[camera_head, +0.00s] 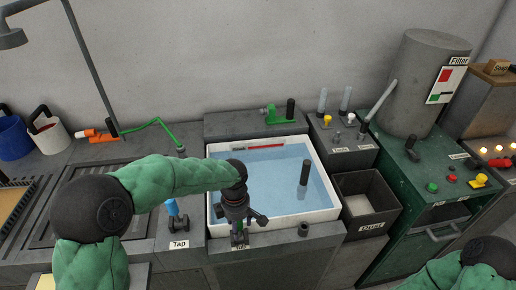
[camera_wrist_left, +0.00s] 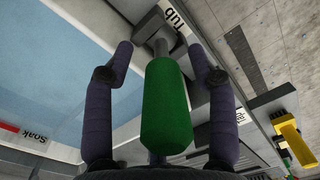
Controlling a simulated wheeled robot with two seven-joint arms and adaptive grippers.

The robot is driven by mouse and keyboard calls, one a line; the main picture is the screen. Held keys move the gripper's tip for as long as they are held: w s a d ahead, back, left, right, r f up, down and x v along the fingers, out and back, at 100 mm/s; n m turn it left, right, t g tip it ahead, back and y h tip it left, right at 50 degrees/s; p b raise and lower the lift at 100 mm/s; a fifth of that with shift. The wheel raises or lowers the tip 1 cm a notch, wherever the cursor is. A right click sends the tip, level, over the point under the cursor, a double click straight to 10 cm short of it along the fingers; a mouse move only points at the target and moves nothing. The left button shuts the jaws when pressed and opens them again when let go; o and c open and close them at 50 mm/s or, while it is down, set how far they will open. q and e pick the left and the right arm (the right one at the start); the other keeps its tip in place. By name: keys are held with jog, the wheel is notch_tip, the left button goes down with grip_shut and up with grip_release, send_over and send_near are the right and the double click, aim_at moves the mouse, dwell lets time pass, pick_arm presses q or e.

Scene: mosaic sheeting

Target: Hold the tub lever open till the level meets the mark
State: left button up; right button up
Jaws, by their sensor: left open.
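The white tub (camera_head: 213,166) holds blue water (camera_head: 270,178). A red mark strip (camera_head: 265,147) is on its far inner wall; the water surface lies close below it, but I cannot tell the exact gap. In the left wrist view a red mark labelled "Soak" (camera_wrist_left: 22,133) shows at the left. The green tub lever (camera_wrist_left: 167,105) stands between the two spread fingers of my left gripper (camera_wrist_left: 166,62), with gaps on both sides. In the head view my left gripper (camera_head: 243,217) is at the tub's front edge, largely hiding the lever. My right gripper is out of view.
A dark post (camera_head: 305,172) stands in the tub. A grey bin (camera_head: 368,201) and a green filter cabinet (camera_head: 400,160) stand to the right. A blue tap lever (camera_head: 173,211) is left of the tub. Buckets (camera_head: 47,134) stand far left.

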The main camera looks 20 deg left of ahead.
pick_arm(q)
jog(key=shift+r, duration=0.1)
jog(key=r, duration=1.1)
jog(key=shift+w+a+r, duration=0.15)
jog(key=shift+w+r, duration=0.05)
jog(key=shift+r, duration=0.2)
